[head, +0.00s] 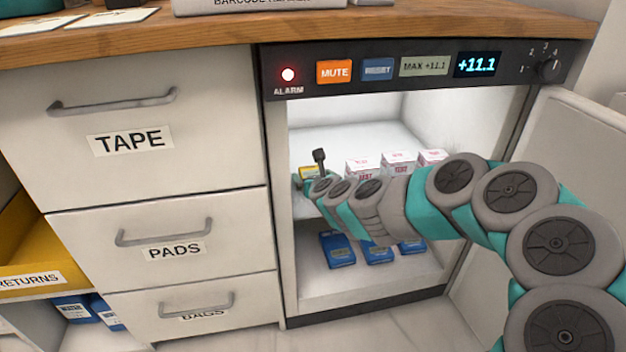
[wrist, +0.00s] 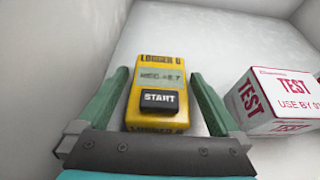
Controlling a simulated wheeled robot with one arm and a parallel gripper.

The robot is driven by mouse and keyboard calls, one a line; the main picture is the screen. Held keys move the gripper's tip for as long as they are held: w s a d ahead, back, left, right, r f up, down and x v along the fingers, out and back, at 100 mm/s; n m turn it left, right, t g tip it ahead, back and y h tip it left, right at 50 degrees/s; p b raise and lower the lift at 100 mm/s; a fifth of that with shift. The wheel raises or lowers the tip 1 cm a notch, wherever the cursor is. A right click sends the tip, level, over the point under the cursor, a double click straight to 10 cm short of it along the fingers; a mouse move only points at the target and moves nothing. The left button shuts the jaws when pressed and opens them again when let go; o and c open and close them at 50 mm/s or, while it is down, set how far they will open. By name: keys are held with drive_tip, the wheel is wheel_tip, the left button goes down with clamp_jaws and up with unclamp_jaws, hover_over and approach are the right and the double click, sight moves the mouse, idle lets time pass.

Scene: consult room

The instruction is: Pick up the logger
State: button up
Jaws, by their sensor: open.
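The logger (wrist: 160,88) is a small yellow box with a grey display and a black START button. In the wrist view it lies between the two green fingers of my gripper (wrist: 157,100), which is open around it. In the head view the logger (head: 307,173) sits on the fridge's upper shelf at the left, partly hidden by my arm. My gripper's fingers are not clear there.
White and red TEST boxes (head: 398,161) stand right of the logger; one TEST box (wrist: 272,100) is close to the right finger. Blue packs (head: 337,250) lie on the lower level. The fridge door (head: 585,150) is open at right. The control panel (head: 420,68) runs above the opening.

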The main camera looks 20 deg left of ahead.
drive_tip(key=c, duration=1.4)
